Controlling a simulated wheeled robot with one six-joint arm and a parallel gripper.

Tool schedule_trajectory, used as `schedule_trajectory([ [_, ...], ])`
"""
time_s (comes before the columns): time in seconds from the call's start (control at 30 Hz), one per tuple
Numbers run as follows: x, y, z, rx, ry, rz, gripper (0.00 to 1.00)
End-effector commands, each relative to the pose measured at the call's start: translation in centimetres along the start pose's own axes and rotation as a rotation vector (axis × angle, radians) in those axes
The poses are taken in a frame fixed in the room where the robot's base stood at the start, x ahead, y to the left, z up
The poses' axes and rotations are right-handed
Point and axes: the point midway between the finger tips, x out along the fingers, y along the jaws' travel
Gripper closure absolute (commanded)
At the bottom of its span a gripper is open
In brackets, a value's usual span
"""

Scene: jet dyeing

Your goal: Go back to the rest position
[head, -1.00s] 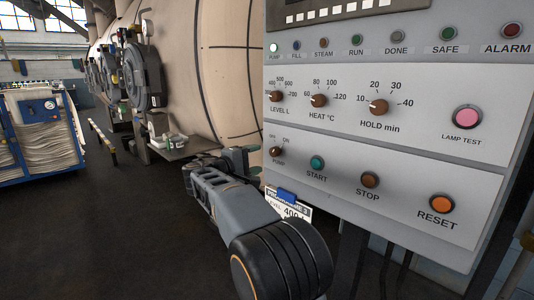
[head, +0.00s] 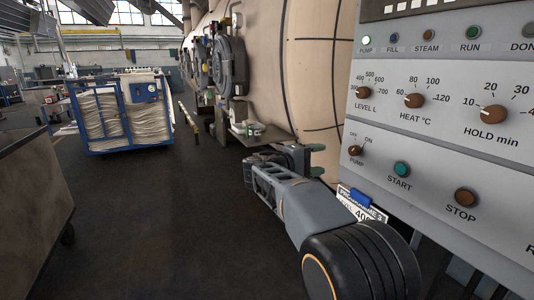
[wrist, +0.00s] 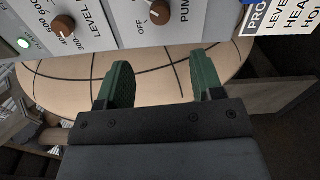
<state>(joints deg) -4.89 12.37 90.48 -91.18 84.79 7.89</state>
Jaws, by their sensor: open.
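My gripper (head: 316,160) is in front of the machine, left of the control panel (head: 440,150). In the wrist view my gripper (wrist: 160,88) shows two green fingers set apart with nothing between them. The pump switch (head: 355,150) is on the panel's lower left, to the right of the gripper in the head view. The pump switch also shows in the wrist view (wrist: 160,15), beyond the fingers and apart from them. The green pump lamp (head: 367,41) is lit. Part of my arm hides the lower part of the programme card (head: 363,205).
The large beige vessel (head: 305,70) stands behind my gripper. A small shelf (head: 262,136) with items juts from it. A blue trolley (head: 120,115) with pale cloth stands at the back left. A grey bin (head: 30,200) is at the near left. The dark floor between is clear.

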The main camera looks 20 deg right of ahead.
Motion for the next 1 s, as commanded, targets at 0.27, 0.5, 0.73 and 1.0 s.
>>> schedule_trajectory([
  [0.27, -0.2, 2.3, 2.9, -0.003, 0.030, -0.178, 0.39],
  [0.5, -3.4, 4.2, 9.4, 0.036, 0.104, -0.626, 0.39],
  [0.73, -9.3, 5.9, 15.2, 0.161, 0.162, -1.046, 0.39],
  [1.0, -15.3, 8.1, 19.2, 0.343, 0.186, -1.385, 0.39],
])
